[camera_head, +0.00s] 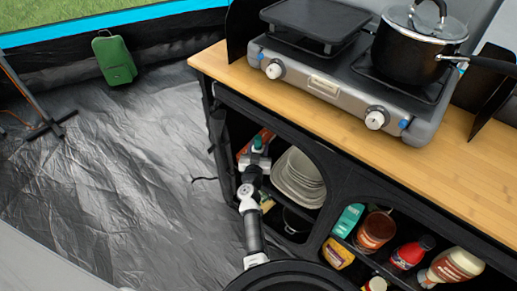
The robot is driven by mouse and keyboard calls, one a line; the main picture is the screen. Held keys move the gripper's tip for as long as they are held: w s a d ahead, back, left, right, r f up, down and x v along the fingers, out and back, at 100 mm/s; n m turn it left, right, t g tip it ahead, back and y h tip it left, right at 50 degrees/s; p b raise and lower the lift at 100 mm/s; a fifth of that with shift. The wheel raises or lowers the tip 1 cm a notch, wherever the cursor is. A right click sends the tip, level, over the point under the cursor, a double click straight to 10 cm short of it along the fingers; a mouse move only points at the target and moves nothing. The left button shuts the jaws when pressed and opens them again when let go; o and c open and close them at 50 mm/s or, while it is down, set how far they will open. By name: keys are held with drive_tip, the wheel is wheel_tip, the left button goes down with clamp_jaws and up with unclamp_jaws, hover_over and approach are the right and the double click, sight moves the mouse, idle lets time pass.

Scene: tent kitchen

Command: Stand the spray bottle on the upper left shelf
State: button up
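My arm reaches into the left opening of the black fabric cabinet, at its upper left shelf (286,202). My gripper (256,158) is at the left side of this opening, left of a stack of pale dishes (299,178). A small teal-green part (258,144) shows at the gripper's end, with something orange-red (266,134) behind it. I cannot tell whether these belong to the spray bottle. The fingers are too small and covered to show whether they are open or shut. No spray bottle can be made out clearly.
Below the dishes stands a dark pot (296,221). The right opening holds several bottles and jars, including a red-capped bottle (411,254). A stove (350,80) with a black pot (415,45) stands on the wooden top (235,75). The floor at left (110,180) is mostly clear.

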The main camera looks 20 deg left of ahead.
drive_tip(key=shift+f, duration=0.15)
drive_tip(key=o, duration=1.1)
drive_tip(key=shift+s, duration=0.25)
drive_tip(key=s+p, duration=0.1)
drive_tip(key=s, duration=0.2)
drive_tip(key=s+d, duration=0.1)
drive_tip(key=s, duration=0.3)
drive_tip(key=s+d+p, duration=0.1)
drive_tip(key=s, duration=0.3)
drive_tip(key=shift+s+d+r+p, duration=0.15)
drive_tip(key=shift+d+r+p, duration=0.05)
drive_tip(key=shift+p, duration=0.1)
